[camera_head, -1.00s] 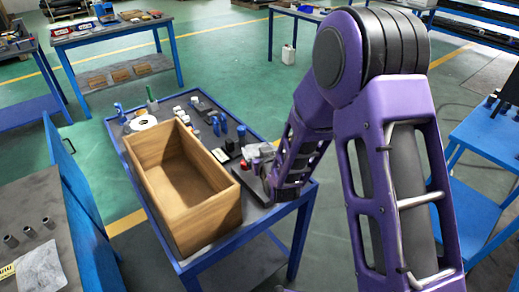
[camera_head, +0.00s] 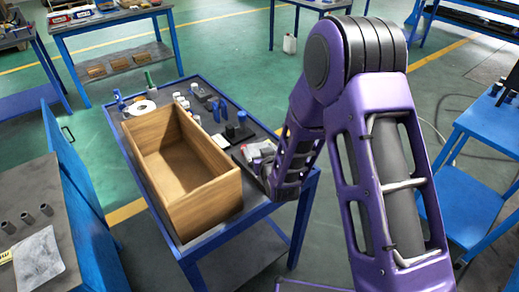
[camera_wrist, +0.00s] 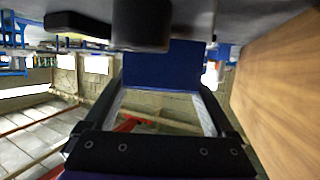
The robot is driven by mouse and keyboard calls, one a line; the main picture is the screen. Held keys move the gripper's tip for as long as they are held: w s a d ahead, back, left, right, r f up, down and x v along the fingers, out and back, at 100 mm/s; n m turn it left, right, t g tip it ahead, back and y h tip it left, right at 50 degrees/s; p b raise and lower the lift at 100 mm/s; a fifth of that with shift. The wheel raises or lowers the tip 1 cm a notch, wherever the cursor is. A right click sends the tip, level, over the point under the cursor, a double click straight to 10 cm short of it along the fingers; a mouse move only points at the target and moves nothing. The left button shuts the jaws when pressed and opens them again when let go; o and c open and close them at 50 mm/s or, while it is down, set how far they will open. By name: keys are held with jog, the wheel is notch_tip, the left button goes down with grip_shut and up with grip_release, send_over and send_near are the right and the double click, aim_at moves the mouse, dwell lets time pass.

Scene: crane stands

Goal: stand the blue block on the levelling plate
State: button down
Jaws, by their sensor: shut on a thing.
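My gripper (camera_head: 262,162) is low over the front right part of the blue-framed table, right of the wooden box. In the wrist view, which looks upside down, the blue block (camera_wrist: 163,66) is held between the fingers. Its far end is close to the grey table surface; I cannot tell if it touches. In the head view the block is hidden by my gripper and arm. I cannot make out the levelling plate for certain; a dark flat shape (camera_head: 242,162) shows partly beside my gripper.
The open wooden box (camera_head: 205,205) fills much of the table (camera_head: 215,238) and its side is close in the wrist view (camera_wrist: 275,95). A black block (camera_head: 236,131) and several small items stand behind my gripper. A white tape roll (camera_head: 142,107) lies at the back left.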

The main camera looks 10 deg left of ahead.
jog(key=shift+f+b, duration=0.55)
jog(key=shift+b, duration=0.15)
grip_release()
jog(key=shift+s, duration=0.1)
